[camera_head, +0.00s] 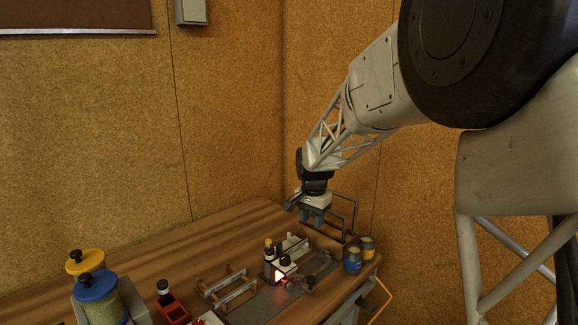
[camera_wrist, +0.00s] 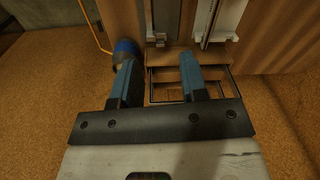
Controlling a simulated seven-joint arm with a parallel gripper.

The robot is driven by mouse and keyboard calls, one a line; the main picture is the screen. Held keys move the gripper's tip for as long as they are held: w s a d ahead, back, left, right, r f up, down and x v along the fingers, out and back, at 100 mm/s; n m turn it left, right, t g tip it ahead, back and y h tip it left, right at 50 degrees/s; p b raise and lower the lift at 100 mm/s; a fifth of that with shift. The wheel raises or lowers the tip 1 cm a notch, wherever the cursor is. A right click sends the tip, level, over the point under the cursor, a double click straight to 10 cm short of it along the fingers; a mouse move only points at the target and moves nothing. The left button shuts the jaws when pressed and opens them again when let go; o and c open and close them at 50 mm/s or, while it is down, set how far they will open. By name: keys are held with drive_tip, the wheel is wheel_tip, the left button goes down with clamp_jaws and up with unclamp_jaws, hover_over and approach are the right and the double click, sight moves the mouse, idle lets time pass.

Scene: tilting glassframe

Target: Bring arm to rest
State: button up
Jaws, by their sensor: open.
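My gripper (camera_head: 312,216) hangs from my arm above the far right part of the wooden table, close to a dark frame (camera_head: 343,218) at the table's edge. In the wrist view my gripper (camera_wrist: 166,82) shows two blue fingers held apart with nothing between them. The dark frame (camera_wrist: 188,84) lies beyond and between the fingers in that view. I cannot tell whether the fingers touch the frame.
The wooden table (camera_head: 215,240) holds a wooden rack (camera_head: 228,288), dark-capped bottles and a red box (camera_head: 172,308). Jars with a yellow lid (camera_head: 86,260) and a blue lid (camera_head: 97,285) stand front left. Two cans (camera_head: 353,260) stand at the right edge. Cork-coloured walls (camera_head: 230,110) rise behind.

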drive_tip(key=s+d+r+n, duration=0.1)
drive_tip(key=s+d+r, duration=0.2)
drive_tip(key=s, duration=0.5)
drive_tip(key=s+d+r+n+t, duration=0.1)
drive_tip(key=s+d+r, duration=0.15)
drive_tip(key=s, duration=0.55)
drive_tip(key=s+d+r+n, duration=0.1)
drive_tip(key=s+d+r, duration=0.15)
drive_tip(key=s, duration=0.45)
drive_tip(key=s+d+f+n, duration=0.1)
drive_tip(key=s+n, duration=0.1)
drive_tip(key=s, duration=0.9)
drive_tip(key=s+d+f+n+t, duration=0.1)
drive_tip(key=s+d, duration=0.1)
drive_tip(key=s, duration=0.9)
drive_tip(key=shift+s+d+f+n, duration=0.2)
drive_tip(key=shift+s+d+n, duration=0.1)
drive_tip(key=shift+n, duration=0.1)
